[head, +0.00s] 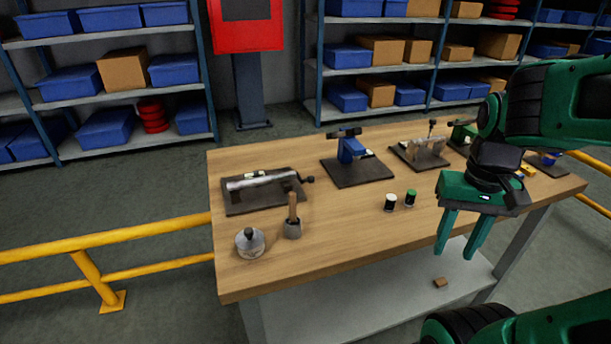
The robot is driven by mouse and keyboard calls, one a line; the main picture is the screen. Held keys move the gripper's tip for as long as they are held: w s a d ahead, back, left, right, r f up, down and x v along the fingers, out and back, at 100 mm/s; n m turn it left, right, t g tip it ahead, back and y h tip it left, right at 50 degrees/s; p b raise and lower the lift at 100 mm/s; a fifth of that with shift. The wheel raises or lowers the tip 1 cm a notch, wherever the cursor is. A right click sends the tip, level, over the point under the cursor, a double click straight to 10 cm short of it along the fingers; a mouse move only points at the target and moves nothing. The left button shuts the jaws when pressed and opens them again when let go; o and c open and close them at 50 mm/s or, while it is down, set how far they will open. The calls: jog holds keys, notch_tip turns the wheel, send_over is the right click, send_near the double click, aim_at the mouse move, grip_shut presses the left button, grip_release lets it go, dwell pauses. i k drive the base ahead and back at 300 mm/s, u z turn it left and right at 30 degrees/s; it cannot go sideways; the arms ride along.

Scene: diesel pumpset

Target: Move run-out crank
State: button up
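A grey shaft (262,181) lies across supports on a dark plate (240,207) at the left of the workbench. A small dark knob (309,179) sticks out at its right end; it looks like a crank handle, but it is too small to be sure it is the run-out crank. My green gripper (457,253) points down at the bench's front right edge, well to the right of the shaft and apart from it. Its two fingers are spread with nothing between them.
A blue fixture (349,150) and a plate with small upright parts (421,155) stand along the back. Two small cans (391,202) stand mid-bench. A lidded metal pot (250,243) and a cup with a wooden handle (292,228) stand front left. Yellow rails (100,288) flank the bench.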

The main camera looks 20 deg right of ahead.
aim_at(258, 181)
jog(key=k, duration=1.3)
jog(key=z, duration=0.65)
jog(key=i, duration=1.2)
jog(key=u, duration=0.6)
jog(key=i, duration=0.8)
jog(key=u, duration=0.05)
